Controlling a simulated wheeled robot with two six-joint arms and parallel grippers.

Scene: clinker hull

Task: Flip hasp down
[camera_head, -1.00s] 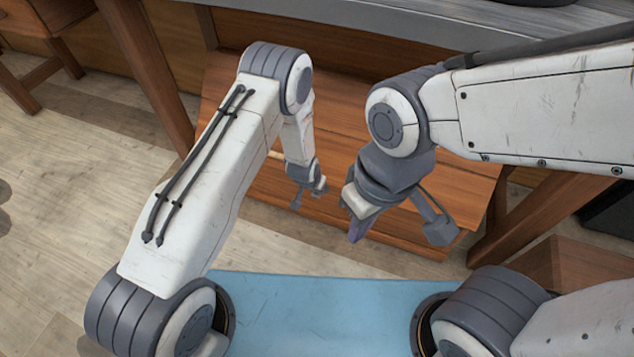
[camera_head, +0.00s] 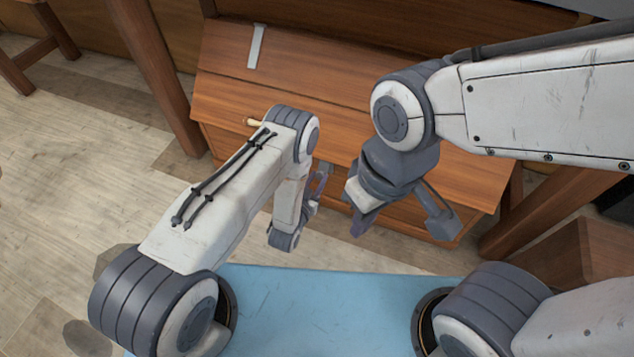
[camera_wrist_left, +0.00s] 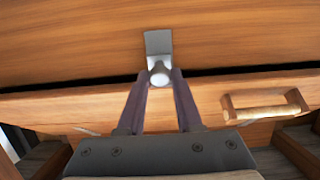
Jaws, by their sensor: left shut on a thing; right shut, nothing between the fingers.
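The wooden chest (camera_head: 235,100) has a slanted lid. In the left wrist view the hasp (camera_wrist_left: 158,44) is a short grey metal plate on the lid face, with a round pale knob (camera_wrist_left: 159,75) at its lower end, near the dark seam under the lid. My left gripper (camera_wrist_left: 160,82) has its purple fingers closed on the knob from both sides. In the head view my left gripper (camera_head: 319,182) is at the chest front and its arm partly hides the hasp. My right gripper (camera_head: 357,228) is shut and empty, lower and to the right, apart from the hasp.
A wooden bar handle (camera_wrist_left: 265,111) sits right of the hasp in the left wrist view. A light grey strap (camera_head: 256,47) lies on the chest top. A wooden trestle leg (camera_head: 155,75) stands left of the chest. Bare plank floor (camera_head: 75,150) lies at left.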

